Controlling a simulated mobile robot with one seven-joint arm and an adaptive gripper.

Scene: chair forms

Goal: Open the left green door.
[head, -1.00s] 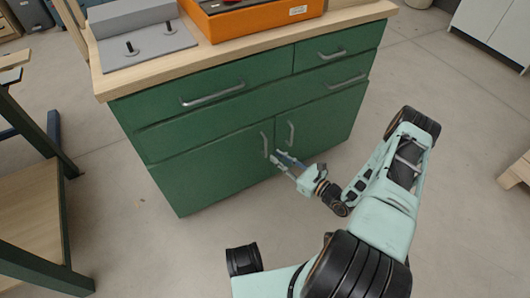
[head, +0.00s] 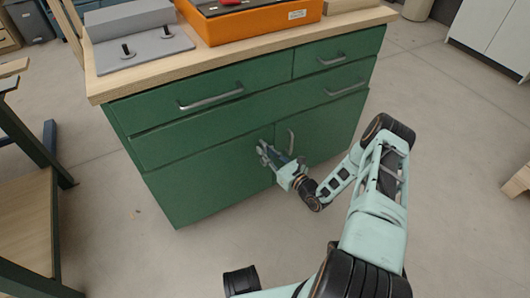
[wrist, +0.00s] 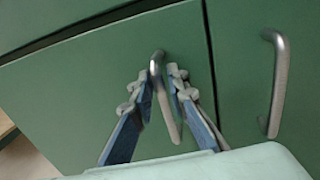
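The left green door (head: 205,182) is the wide lower panel of the green cabinet and looks shut. Its grey bar handle (wrist: 158,66) shows in the wrist view between the two fingers of my gripper (wrist: 160,75). The fingers stand on either side of the handle, with a gap between them. In the head view my gripper (head: 268,152) is at the inner edge of the left door and hides most of that handle. The right door (head: 325,125) has its own handle (head: 290,140), which also shows in the wrist view (wrist: 276,85).
Drawers with bar handles (head: 210,98) lie above the doors. The wooden top (head: 110,87) carries an orange case (head: 250,22) and a grey box. A wooden table (head: 30,215) stands at the left. The floor in front of the left door is clear.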

